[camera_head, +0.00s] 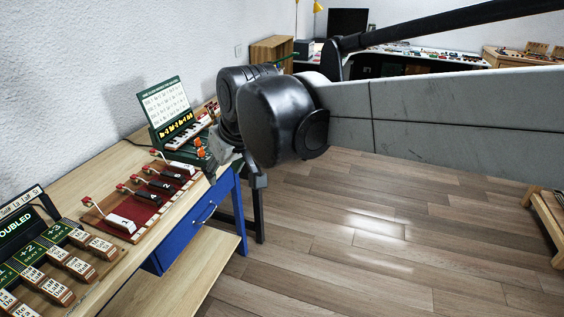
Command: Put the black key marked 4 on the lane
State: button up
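A wooden tray with a red bed (140,214) lies on the near bench. A white key (120,222) is at its near end, another white key (182,167) at its far end, and several black keys (147,198) lie between them. Small pale marks show on the keys, but I cannot surely read which black key is marked 4. Red levers on pale rods stand along the tray's left side. I cannot tell which strip of the bed is the lane. My gripper (222,152) is beyond the tray's far right end, partly hidden behind my arm. Its fingers are too small to read.
A green stand with a small keyboard (180,133) and a chart is behind the tray. A green board with labelled wooden blocks (62,262) fills the bench's near left. The bench has a blue drawer (195,224). Open wooden floor (370,240) lies to the right.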

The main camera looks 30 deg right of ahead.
jog(key=s+d+f+m, duration=0.1)
jog(key=s+d+f, duration=0.1)
jog(key=s, duration=0.5)
jog(key=s+d+f+m+t+h, duration=0.1)
jog(key=s+d+f, duration=0.1)
jog(key=s+f, duration=0.2)
jog(key=s, duration=0.3)
jog(key=shift+s+d+m, duration=0.15)
jog(key=shift+d+m, duration=0.1)
jog(key=shift+m, duration=0.05)
